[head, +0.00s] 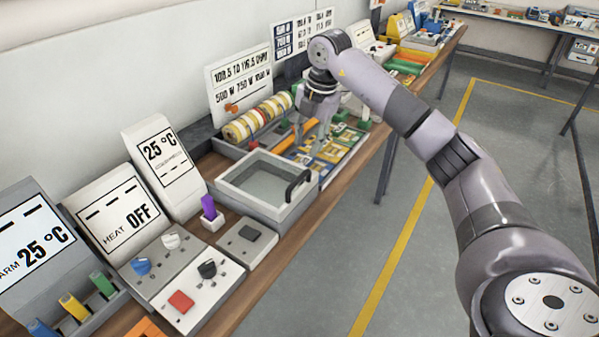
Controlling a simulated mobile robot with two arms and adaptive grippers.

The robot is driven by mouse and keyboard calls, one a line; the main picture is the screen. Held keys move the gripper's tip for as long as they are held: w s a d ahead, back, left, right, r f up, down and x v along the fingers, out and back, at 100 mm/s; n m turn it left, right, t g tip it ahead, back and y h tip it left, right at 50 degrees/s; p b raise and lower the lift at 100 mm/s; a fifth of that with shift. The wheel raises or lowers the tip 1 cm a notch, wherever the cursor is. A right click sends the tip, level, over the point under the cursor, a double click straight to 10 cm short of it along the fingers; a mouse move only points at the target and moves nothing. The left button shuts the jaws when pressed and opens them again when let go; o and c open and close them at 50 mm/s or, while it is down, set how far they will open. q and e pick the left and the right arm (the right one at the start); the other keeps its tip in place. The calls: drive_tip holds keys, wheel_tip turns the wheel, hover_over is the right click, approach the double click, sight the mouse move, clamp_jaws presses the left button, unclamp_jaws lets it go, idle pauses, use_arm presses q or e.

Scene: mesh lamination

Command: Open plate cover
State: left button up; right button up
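A grey box-shaped plate unit (229,193) stands on the bench in the middle of the view. A pale, glassy cover (262,184) lies flat within its rim and looks closed. A black curved handle (298,186) is on its right side. My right gripper (311,143) points down beyond the unit, above the board with coloured pieces. Its fingers look spread, with nothing seen between them, and it is apart from the handle. My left gripper is not in view.
A purple piece in a white holder (209,212) and a small grey switch box (247,243) stand close to the unit. A rack of striped rolls (258,118) is behind it. Control panels with knobs (198,288) fill the near bench. The floor at right is clear.

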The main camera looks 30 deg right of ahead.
sight(299, 178)
drive_tip(key=f+p, duration=0.1)
drive_tip(key=f, duration=0.3)
drive_tip(key=w+f, duration=0.1)
drive_tip(key=f, duration=0.3)
drive_tip(key=w+a+f+p, duration=0.1)
drive_tip(key=f, duration=0.3)
drive_tip(key=shift+w+p, duration=0.1)
drive_tip(key=shift+p, duration=0.25)
drive_tip(key=shift+c, duration=0.6)
clamp_jaws()
